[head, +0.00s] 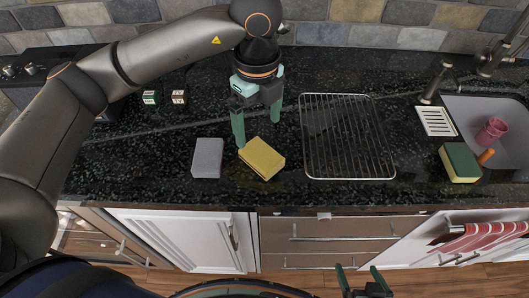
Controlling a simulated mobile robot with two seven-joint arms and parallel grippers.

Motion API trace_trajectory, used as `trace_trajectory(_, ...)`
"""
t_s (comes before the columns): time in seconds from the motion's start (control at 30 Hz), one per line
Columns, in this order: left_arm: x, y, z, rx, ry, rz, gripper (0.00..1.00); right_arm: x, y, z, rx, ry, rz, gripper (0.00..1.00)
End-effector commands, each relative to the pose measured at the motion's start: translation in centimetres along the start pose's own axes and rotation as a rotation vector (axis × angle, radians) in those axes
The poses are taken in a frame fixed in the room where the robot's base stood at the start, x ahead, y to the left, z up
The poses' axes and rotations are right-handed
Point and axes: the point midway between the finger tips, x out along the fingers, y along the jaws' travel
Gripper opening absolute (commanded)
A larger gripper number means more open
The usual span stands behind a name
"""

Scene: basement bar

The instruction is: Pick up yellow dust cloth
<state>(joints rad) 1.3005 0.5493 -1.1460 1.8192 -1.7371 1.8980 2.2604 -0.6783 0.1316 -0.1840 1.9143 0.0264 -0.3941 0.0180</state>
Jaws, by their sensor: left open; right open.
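The yellow dust cloth (261,159) is a folded yellow block lying flat on the dark granite counter. It sits between a grey folded cloth (207,158) and the wire rack. My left gripper (257,143) points down from above with its green fingers spread apart. It is empty, and its fingers are at or just behind the far edge of the yellow cloth; I cannot tell whether they touch it. My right gripper (361,278) is low in front of the cabinets, its green fingers apart and empty.
A metal wire rack (347,177) lies right of the yellow cloth. A sink (508,146) with a pink cup (491,132), a faucet (438,80) and a green-yellow sponge (460,163) are at the right. Two small boxes (150,97) stand at the back left. Counter in front of the cloth is clear.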

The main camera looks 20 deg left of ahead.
Motion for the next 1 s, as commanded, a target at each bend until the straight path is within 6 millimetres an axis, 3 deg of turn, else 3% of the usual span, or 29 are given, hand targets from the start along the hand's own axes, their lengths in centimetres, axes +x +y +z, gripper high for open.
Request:
trace_trajectory(0.13,2.5,0.0,0.0,0.0,0.003,0.002,1.0,-0.2,0.0,-0.2,0.0,-0.001,0.0,1.0)
trace_trajectory(0.37,4.3,0.0,0.0,0.002,0.003,0.001,1.0,-0.4,-0.1,-0.4,0.0,-0.001,-0.001,1.0)
trace_trajectory(0.7,8.8,-0.3,0.5,0.003,0.004,0.0,1.0,-1.0,-0.1,-1.1,0.0,-0.001,-0.001,1.0)
trace_trajectory(1.0,9.2,-0.3,0.4,0.004,0.004,-0.001,0.98,-1.0,-0.1,-1.0,0.0,-0.001,0.0,1.0)
